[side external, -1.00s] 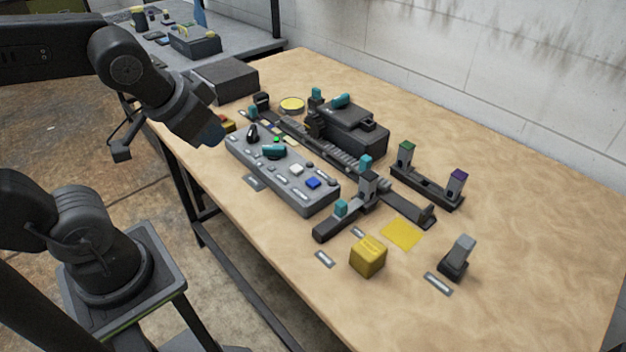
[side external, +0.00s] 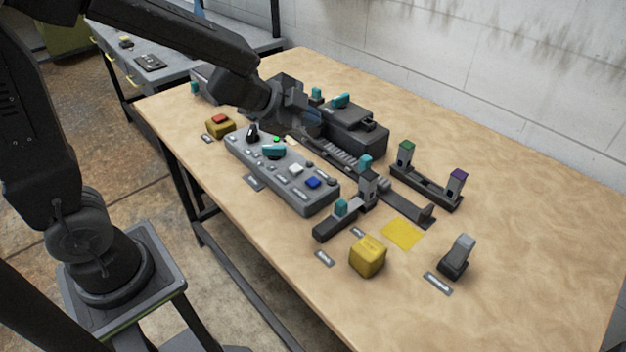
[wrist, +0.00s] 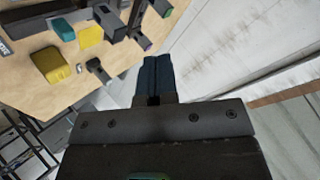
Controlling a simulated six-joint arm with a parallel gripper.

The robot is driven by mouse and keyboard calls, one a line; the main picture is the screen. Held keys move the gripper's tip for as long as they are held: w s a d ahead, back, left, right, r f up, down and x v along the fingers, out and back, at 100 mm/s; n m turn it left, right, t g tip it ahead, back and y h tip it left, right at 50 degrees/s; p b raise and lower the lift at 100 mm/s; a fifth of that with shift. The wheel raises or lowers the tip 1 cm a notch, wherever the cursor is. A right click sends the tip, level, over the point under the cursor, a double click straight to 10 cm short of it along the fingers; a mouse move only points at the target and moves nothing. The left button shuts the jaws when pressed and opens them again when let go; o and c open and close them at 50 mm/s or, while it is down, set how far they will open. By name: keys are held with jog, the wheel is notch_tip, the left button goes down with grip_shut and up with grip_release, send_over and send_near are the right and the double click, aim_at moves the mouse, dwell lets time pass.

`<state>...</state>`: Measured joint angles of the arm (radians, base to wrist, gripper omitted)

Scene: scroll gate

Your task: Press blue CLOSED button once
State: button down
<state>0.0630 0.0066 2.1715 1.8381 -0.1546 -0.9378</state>
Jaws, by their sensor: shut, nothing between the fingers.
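The blue button (side external: 313,183) sits on the right end of the grey control panel (side external: 266,180), beside a white button (side external: 296,169). The panel also carries a teal knob (side external: 273,150), a black lever (side external: 253,132) and a lit green light (side external: 277,139). My gripper (side external: 312,126) is above the table behind the panel's far left part, away from the blue button. In the wrist view my gripper (wrist: 154,78) shows its two dark blue fingers together with nothing between them. The blue button cannot be made out in the wrist view.
A dark rail mechanism (side external: 350,172) runs behind the panel, with a black block (side external: 352,132) beyond it. A yellow cube (side external: 367,257), also in the wrist view (wrist: 50,64), lies near a yellow mat (side external: 402,233). A red-topped yellow box (side external: 220,126) stands left.

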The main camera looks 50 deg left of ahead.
aim_at(312, 183)
jog(key=f+m+g, duration=0.1)
jog(key=d+f+h, duration=0.1)
jog(key=f, duration=0.1)
jog(key=shift+m+g, duration=0.4)
jog(key=shift+f, duration=0.2)
jog(key=shift+f, duration=4.25)
jog(key=shift+f, duration=0.15)
jog(key=shift+f, duration=0.3)
